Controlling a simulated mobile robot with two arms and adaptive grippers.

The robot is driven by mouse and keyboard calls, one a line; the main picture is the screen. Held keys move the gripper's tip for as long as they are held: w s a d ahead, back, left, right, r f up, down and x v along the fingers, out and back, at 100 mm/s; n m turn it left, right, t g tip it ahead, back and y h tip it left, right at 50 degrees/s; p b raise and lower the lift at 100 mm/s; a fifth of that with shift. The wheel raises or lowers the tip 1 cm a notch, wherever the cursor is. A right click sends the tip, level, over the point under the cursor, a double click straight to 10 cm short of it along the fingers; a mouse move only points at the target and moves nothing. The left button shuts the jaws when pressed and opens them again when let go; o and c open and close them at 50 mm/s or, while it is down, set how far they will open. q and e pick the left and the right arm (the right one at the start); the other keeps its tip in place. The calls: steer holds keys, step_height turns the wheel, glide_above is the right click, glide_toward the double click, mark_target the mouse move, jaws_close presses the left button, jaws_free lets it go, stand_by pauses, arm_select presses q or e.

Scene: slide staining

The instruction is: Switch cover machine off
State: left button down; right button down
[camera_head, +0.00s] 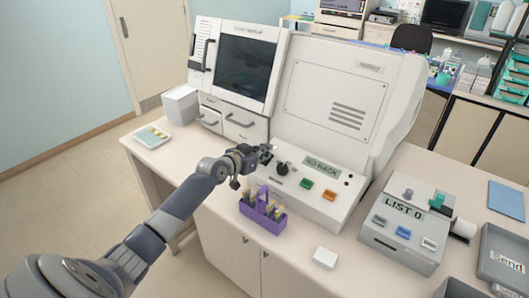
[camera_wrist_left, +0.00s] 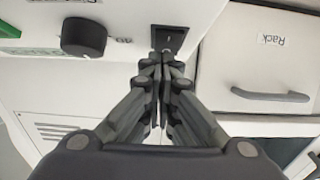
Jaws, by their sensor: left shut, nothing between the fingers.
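The large white cover machine (camera_head: 338,95) stands on the counter with a sloped front panel. The panel carries a black knob (camera_head: 282,168), a display reading GO BACK (camera_head: 322,167), a green button (camera_head: 305,183) and an orange button (camera_head: 329,195). My left gripper (camera_head: 268,152) is shut and empty at the panel's left end, left of the knob. In the left wrist view a small black switch (camera_wrist_left: 169,38) sits right at the tips of the shut left gripper (camera_wrist_left: 165,58). The knob (camera_wrist_left: 84,37) shows left of it. I cannot tell whether the tips touch the switch. My right gripper is out of view.
A purple rack (camera_head: 262,213) with several vials stands in front of the machine, near my left forearm. A white box (camera_head: 325,258) and a LIST 0 device (camera_head: 405,229) are further right. Another white machine with a dark window (camera_head: 243,68) stands behind left.

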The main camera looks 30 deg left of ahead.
arm_select(q)
steer(key=shift+w+f+b, duration=0.15)
steer(key=shift+f+b, duration=0.15)
steer(key=shift+b, duration=0.1)
steer(key=shift+w, duration=0.1)
steer(key=shift+r, duration=0.1)
steer(key=shift+s+f, duration=0.4)
steer(key=shift+s, duration=0.45)
steer(key=shift+r, duration=0.1)
